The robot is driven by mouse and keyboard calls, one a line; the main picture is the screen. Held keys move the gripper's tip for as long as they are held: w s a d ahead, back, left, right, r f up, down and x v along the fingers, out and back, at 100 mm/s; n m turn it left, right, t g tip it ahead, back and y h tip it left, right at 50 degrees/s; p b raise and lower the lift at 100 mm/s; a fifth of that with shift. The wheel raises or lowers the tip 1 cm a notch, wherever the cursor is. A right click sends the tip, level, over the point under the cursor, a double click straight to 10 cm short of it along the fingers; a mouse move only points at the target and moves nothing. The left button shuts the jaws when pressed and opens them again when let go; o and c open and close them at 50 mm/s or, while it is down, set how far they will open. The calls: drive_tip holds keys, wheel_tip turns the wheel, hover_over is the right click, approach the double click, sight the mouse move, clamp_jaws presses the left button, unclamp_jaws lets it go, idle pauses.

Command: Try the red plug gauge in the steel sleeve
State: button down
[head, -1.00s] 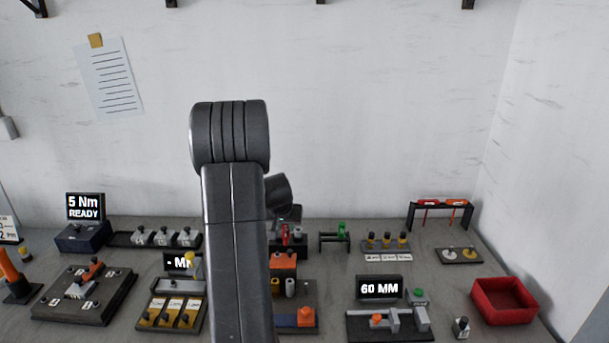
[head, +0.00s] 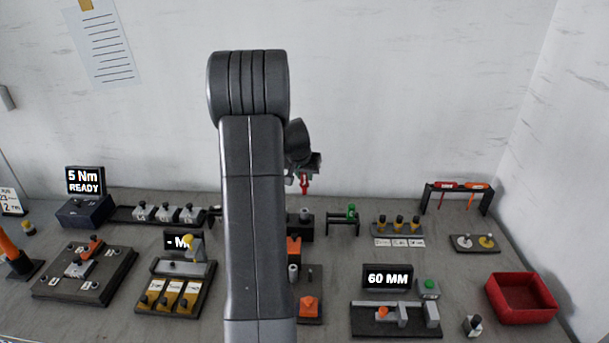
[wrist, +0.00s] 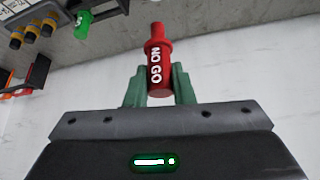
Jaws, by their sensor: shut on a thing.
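The red plug gauge (wrist: 158,62), marked NO GO, is held between the green fingers of my gripper (wrist: 159,88) in the wrist view. In the head view the gauge (head: 305,184) hangs in the air above the back of the bench, and my arm hides part of the gripper (head: 303,170). A grey cylinder (head: 305,214) on a dark block stands below the gauge, apart from it. Another grey cylinder (head: 293,272) stands nearer, beside my arm. I cannot tell which of them is the steel sleeve.
A green gauge (head: 351,211) sits on a black rack right of the dark block. A 60 MM display (head: 387,278), a red bin (head: 522,299) and a rack with red and orange tools (head: 487,200) lie farther right. My arm hides part of the bench.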

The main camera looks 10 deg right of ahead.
sight(303, 187)
drive_tip(key=shift+f, duration=0.15)
wheel_tip(303, 187, down, 6)
drive_tip(key=b, duration=0.6)
drive_tip(key=shift+b, duration=0.8)
idle(1.4)
drive_tip(key=shift+f+b, duration=0.35)
drive_tip(key=shift+b, duration=0.05)
idle(0.6)
drive_tip(key=shift+r, duration=0.45)
idle(0.6)
drive_tip(key=shift+b, duration=0.4)
idle(1.7)
drive_tip(key=shift+f, duration=0.2)
idle(0.4)
